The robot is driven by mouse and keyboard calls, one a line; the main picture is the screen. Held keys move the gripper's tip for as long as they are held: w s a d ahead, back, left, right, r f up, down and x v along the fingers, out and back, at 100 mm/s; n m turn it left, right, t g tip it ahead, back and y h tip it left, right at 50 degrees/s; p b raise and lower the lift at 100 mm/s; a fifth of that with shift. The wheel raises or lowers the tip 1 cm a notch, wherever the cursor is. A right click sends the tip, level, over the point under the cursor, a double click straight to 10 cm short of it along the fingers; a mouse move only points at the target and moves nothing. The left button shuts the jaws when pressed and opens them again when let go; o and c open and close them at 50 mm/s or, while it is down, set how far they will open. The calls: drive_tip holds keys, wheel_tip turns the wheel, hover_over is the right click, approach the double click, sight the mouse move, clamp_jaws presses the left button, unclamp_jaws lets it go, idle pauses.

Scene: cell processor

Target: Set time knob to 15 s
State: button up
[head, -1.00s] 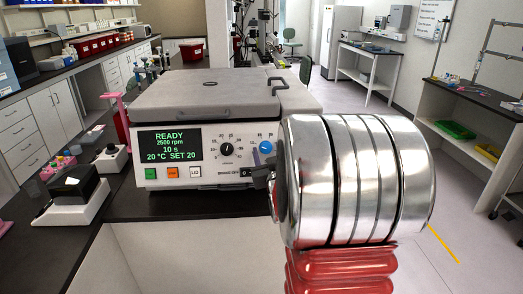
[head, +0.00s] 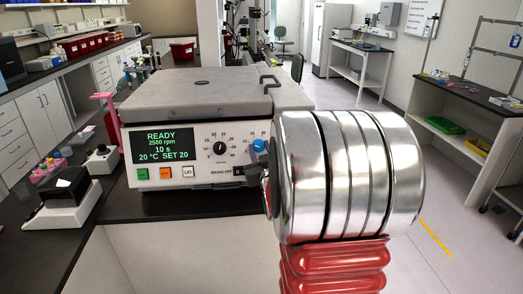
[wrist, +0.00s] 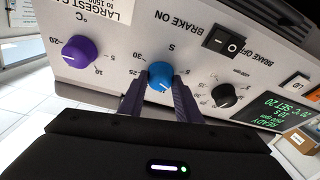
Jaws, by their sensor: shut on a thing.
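The blue time knob (wrist: 160,76) sits on the machine's front panel, with an S scale around it, seen upside down in the wrist view. My gripper (wrist: 158,88) is shut on the blue knob, one finger on each side. In the head view the blue knob (head: 259,146) shows just left of my large metal arm link, which hides part of the panel. The display (head: 162,146) reads READY, 2500 rpm, 10 s, 20 °C SET 20.
A black knob (head: 219,148) and a purple knob (wrist: 82,52) flank the blue one. A brake switch (wrist: 224,41) lies close by. The grey lid (head: 195,95) is closed. A small dark-topped device (head: 62,198) stands at left on the bench.

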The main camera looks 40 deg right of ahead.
drive_tip(key=shift+m+h, duration=0.3)
drive_tip(key=shift+m, duration=0.2)
drive_tip(key=m+g+h, duration=0.1)
drive_tip(key=m, duration=0.3)
drive_tip(key=shift+a, duration=0.1)
drive_tip(key=m+g+h, duration=0.1)
drive_tip(key=m, duration=0.2)
drive_tip(key=m+g, duration=0.1)
drive_tip(key=m, duration=0.2)
drive_tip(key=shift+h, duration=0.4)
drive_tip(key=o, duration=1.1)
drive_tip(key=shift+c, duration=0.2)
